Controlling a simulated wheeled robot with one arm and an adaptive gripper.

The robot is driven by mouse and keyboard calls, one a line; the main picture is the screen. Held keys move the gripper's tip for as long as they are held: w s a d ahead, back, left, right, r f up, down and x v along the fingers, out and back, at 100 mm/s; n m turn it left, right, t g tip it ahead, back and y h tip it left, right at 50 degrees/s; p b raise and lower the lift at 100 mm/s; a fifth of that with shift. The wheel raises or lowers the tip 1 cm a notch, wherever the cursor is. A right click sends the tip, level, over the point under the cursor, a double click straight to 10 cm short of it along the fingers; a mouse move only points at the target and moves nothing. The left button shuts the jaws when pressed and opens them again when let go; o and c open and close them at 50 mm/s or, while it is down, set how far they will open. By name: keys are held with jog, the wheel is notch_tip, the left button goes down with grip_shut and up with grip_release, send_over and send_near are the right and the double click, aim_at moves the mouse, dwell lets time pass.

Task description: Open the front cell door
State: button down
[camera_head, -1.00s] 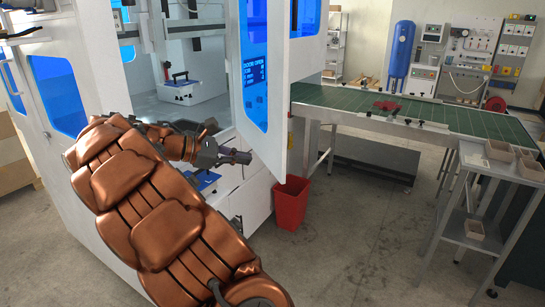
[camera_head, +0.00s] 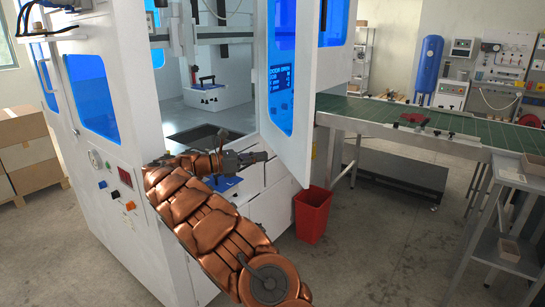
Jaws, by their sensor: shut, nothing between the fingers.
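The front cell door (camera_head: 297,75) is a white panel with a blue window. It stands swung open, jutting out from the white machine cell (camera_head: 130,135) on its right side. My gripper (camera_head: 262,157) is in front of the cell opening, to the left of the door's lower part, and its fingers are shut and empty. A gap shows between the fingertips and the door in this view. Inside the opening, a grey work surface (camera_head: 240,115) and a white unit with a dark handle (camera_head: 207,92) are visible. The door's handle cannot be made out.
A red bin (camera_head: 312,215) stands on the floor below the door. A green conveyor table (camera_head: 400,116) runs right behind the door. A grey side stand (camera_head: 510,190) is at the right. Boxes (camera_head: 30,150) are at the far left. The floor at front right is clear.

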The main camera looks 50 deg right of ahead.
aim_at(305, 150)
jog(key=p+x, duration=0.2)
jog(key=x, duration=1)
jog(key=shift+s+d, duration=0.2)
jog(key=shift+d, duration=0.05)
jog(key=shift+s+d, duration=0.1)
